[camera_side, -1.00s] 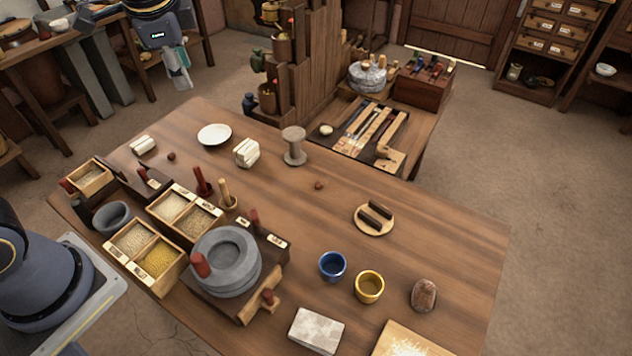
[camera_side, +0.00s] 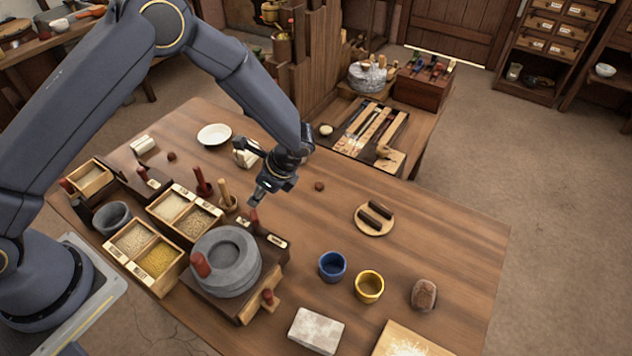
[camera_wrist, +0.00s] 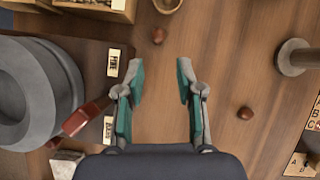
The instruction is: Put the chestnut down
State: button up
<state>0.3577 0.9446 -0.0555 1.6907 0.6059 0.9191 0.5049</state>
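One chestnut (camera_side: 319,187) is near the table's middle and also shows in the wrist view (camera_wrist: 245,113), right of my fingers. My gripper (camera_side: 260,194) is above the table, beyond the stone quern (camera_side: 225,258). In the wrist view my gripper (camera_wrist: 160,78) is open, with bare table between its fingers. Neither chestnut is between or touching them.
The quern's red handle (camera_wrist: 85,117) stands left of my fingers. A grey spool (camera_wrist: 291,58) stands to the right, hidden by my arm in the side view. Grain boxes (camera_side: 160,262) crowd the left; a blue cup (camera_side: 332,266) and yellow cup (camera_side: 369,287) stand right. Middle table is mostly clear.

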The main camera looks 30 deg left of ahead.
aim_at(245, 212)
jog(key=x, duration=1)
jog(key=shift+s+f, duration=0.15)
jog(key=shift+f, duration=0.1)
jog(key=c, duration=0.6)
jog(key=shift+o, duration=0.2)
jog(key=shift+r, duration=0.15)
